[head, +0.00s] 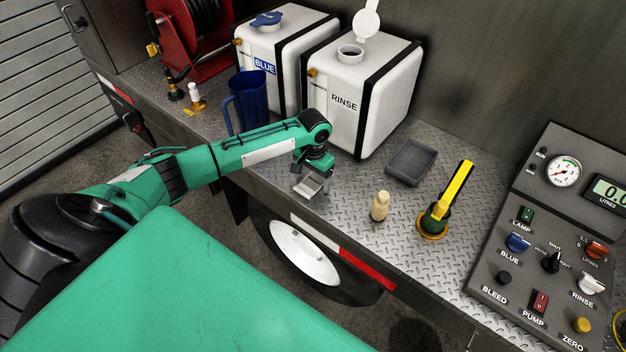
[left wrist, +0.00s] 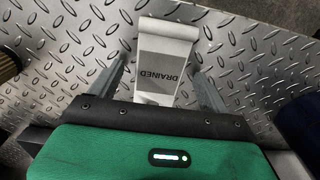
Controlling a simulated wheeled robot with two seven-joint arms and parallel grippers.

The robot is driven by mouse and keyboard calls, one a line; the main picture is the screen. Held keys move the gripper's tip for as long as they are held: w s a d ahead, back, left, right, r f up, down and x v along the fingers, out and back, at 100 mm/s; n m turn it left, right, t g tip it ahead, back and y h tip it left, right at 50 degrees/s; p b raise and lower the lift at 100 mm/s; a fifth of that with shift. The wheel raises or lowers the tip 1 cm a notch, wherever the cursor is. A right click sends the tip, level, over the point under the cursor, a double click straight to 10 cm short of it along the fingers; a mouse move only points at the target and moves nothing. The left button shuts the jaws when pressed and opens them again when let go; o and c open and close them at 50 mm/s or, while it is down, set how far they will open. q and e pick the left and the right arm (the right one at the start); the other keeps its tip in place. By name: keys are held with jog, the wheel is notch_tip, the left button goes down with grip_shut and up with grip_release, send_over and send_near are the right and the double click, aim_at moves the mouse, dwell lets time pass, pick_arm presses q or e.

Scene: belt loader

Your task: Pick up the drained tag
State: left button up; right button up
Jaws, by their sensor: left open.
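The drained tag (left wrist: 166,62) is a pale grey piece with a darker panel reading DRAINED, on the diamond-plate deck in the left wrist view. It also shows in the head view (head: 312,185) as a small pale shape beneath my left wrist. My left gripper (left wrist: 157,65) is open, with one finger on each side of the tag. Gaps show between the fingers and the tag, and the near end of the tag is hidden by the gripper body. In the head view my left gripper (head: 313,181) is over the deck's front edge area. My right gripper is out of view.
A blue jug (head: 248,102) and the white RINSE tank (head: 375,95) stand behind my left arm. A beige peg-like item (head: 380,206), a grey tray (head: 409,162) and a yellow-handled green item (head: 437,219) stand to the right. The control panel (head: 530,250) is far right.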

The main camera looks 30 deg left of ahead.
aim_at(314, 182)
pick_arm(q)
jog(key=shift+f, duration=0.2)
jog(key=c, duration=1.1)
jog(key=shift+o, duration=0.2)
jog(key=shift+r, duration=0.15)
notch_tip(314, 182, up, 20)
jog(key=b, duration=0.4)
jog(key=shift+b, duration=0.3)
